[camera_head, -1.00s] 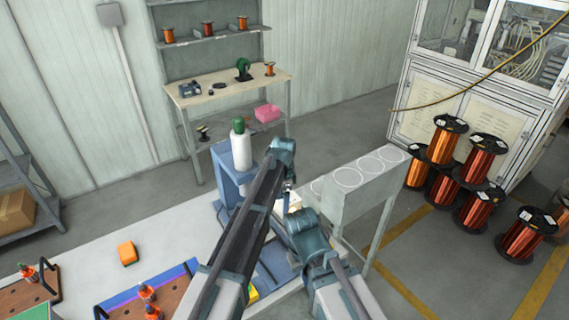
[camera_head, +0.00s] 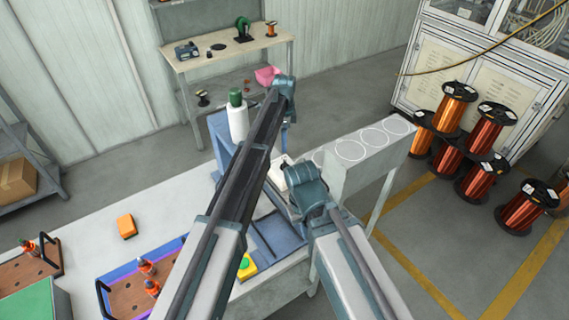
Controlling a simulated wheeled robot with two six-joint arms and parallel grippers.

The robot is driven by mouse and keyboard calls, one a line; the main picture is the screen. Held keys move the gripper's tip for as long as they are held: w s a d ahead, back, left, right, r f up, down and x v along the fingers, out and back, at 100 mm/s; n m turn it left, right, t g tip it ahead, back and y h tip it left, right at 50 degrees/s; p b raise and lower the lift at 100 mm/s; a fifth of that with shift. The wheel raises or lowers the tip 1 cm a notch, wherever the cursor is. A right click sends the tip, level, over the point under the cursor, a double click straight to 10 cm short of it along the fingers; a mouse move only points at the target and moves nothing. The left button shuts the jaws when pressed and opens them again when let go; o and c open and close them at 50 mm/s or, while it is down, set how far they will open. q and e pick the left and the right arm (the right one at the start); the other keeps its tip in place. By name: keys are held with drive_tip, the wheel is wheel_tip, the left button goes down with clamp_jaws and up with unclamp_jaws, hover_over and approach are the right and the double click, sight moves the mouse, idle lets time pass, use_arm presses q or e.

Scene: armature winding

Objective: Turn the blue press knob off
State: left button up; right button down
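The blue press (camera_head: 219,130) stands at the far end of the white bench, with a white cylinder with a green top (camera_head: 237,115) at it. My arms cover much of the press, and I cannot make out its knob. My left arm (camera_head: 243,180) reaches across the press, its wrist (camera_head: 284,92) at the upper right of the white cylinder. My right arm's wrist (camera_head: 308,190) is lower, at the right side of the press near the grey stand. The fingers of both grippers are hidden or too small to make out.
A yellow box with a green button (camera_head: 246,266) lies on the bench (camera_head: 85,243) beside my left arm. An orange block (camera_head: 127,226) and brown trays (camera_head: 30,275) are at left. A grey stand with circles (camera_head: 365,150) is close on the right. Wire spools (camera_head: 480,140) stand on the floor.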

sight(285, 162)
use_arm(q)
wheel_tip(285, 162, down, 12)
drive_tip(key=b, duration=1)
drive_tip(key=shift+r+b, duration=0.15)
drive_tip(key=shift+b, duration=0.2)
drive_tip(key=shift+r, duration=0.1)
clamp_jaws()
